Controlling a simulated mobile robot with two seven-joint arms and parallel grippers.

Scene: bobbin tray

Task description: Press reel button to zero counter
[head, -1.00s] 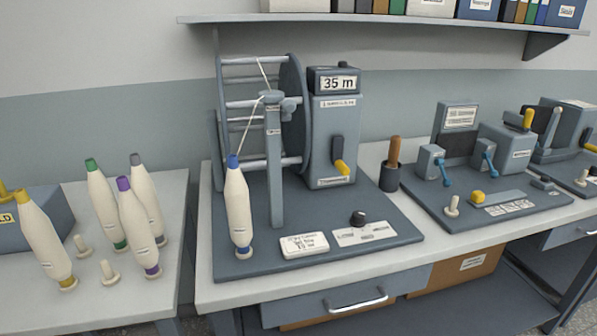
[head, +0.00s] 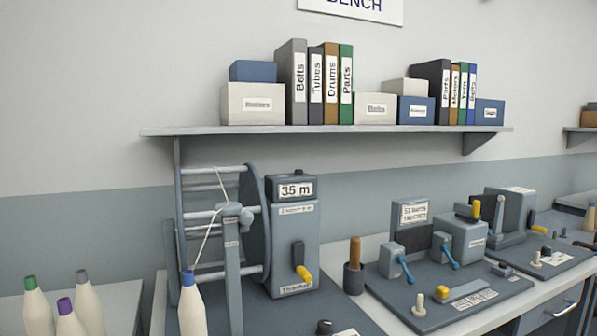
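The reel machine (head: 296,240) stands on the bench, and its counter display (head: 296,190) reads 35 m. A yellow-tipped crank handle (head: 303,272) is on its front. The open reel (head: 256,225) is on its left, with white thread running over a guide post (head: 232,270). A blue-tipped bobbin (head: 191,305) stands in front of the reel. Neither of my grippers is in view.
A wall shelf (head: 330,131) with boxes and binders spans above. A wooden-handled tool stands in a dark cup (head: 353,278) right of the machine. Another device (head: 460,238) with blue levers is further right. Several bobbins (head: 88,300) stand on the left table.

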